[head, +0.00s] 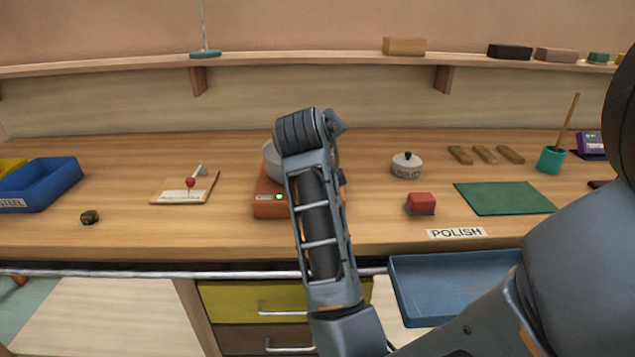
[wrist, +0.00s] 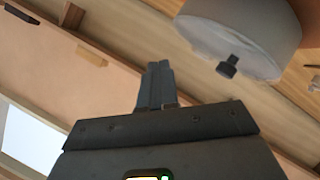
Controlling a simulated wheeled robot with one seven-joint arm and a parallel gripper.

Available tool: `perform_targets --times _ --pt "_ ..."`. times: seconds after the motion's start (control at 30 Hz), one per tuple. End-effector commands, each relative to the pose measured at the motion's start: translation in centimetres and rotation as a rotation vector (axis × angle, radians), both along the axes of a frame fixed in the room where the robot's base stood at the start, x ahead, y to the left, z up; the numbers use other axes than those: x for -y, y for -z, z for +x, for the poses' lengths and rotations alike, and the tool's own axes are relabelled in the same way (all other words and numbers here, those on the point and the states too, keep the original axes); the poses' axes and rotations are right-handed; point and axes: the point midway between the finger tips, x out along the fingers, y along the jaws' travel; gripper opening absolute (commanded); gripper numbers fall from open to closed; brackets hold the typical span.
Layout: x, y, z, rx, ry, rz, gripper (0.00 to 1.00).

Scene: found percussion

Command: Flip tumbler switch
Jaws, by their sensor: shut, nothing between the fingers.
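The tumbler (head: 268,209), an orange-red base with a grey drum, stands on the bench behind my forearm in the head view. I cannot make out the switch lever, and the tumbler's right part is mostly hidden by my arm. In the wrist view the grey drum (wrist: 245,38) with a black knob is at the upper right. My gripper (wrist: 158,68) is shut and empty, apart from the drum and to its left in that view. The fingers are hidden in the head view.
A wooden board with a red-knobbed lever (head: 188,186) lies left of the tumbler. A blue bin (head: 45,186) is further left. A lidded pot (head: 406,166), red block (head: 420,204) and green mat (head: 508,198) are right. A blue tray (head: 455,288) sits below the bench edge.

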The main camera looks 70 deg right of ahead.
Motion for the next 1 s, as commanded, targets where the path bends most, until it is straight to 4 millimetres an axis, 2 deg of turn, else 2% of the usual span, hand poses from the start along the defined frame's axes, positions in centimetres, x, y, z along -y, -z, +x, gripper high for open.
perform_targets --times 0.13,0.37,0.57,0.8,1.0 --pt "1.0 -0.9 -0.8 0.036 0.115 0.121 0.00" --pt "1.0 -1.5 -1.8 0.089 0.254 0.345 0.00" --pt "-0.3 -1.8 -1.7 0.149 0.333 0.572 0.00" --pt "-2.8 -2.7 -0.7 0.214 0.367 0.844 0.00" --pt "-4.4 -3.4 0.1 0.246 0.367 0.983 0.00"
